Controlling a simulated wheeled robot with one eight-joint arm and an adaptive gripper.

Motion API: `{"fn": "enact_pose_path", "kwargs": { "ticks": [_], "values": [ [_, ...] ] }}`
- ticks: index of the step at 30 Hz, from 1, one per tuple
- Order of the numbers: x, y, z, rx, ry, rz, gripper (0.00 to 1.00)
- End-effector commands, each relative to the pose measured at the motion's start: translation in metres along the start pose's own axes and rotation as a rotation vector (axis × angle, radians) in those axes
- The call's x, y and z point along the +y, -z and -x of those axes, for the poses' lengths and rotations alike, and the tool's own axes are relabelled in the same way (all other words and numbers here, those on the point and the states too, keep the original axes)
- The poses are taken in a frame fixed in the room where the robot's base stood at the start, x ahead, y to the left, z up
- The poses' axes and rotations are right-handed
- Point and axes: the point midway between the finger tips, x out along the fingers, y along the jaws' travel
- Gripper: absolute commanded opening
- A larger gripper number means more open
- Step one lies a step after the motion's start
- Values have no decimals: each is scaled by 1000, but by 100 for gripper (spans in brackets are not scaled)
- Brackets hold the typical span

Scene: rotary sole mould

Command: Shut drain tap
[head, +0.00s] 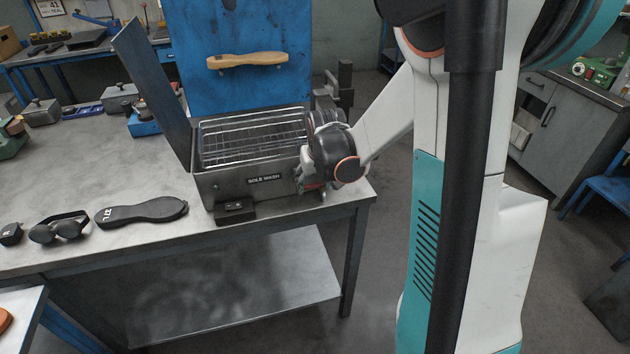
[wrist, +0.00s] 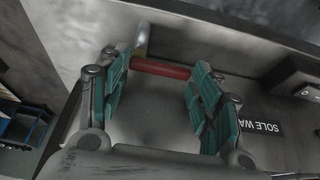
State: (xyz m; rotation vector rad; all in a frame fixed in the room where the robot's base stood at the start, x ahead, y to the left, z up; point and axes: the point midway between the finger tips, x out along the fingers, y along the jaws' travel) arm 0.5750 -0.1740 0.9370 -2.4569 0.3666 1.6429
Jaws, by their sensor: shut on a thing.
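The sole wash tank (head: 225,186) is a grey metal box with an open top and a wire rack inside, at the table's right end. Its drain tap has a red lever (wrist: 163,69) and a pale metal part (wrist: 141,40) beside the tank's front wall in the wrist view. My gripper (head: 309,184) is at the right end of the tank's front. In the wrist view its two teal-padded fingers (wrist: 160,84) stand on either side of the red lever and are shut on it. In the head view my gripper and wrist hide the tap.
The tank's raised lid (head: 152,95) leans out at left. A small dark box (head: 235,212) sits at the tank's front foot. A blue panel (head: 245,90) stands behind.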

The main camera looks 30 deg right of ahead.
Motion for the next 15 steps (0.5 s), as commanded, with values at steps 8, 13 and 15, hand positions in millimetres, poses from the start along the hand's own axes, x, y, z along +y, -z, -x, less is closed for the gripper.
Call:
{"fn": "enact_pose_path", "kwargs": {
  "ticks": [8,13,15],
  "values": [
    [0,0,0,0,1,-1,76],
    [0,0,0,0,1,0,78],
    [0,0,0,0,1,0,78]
  ]
}}
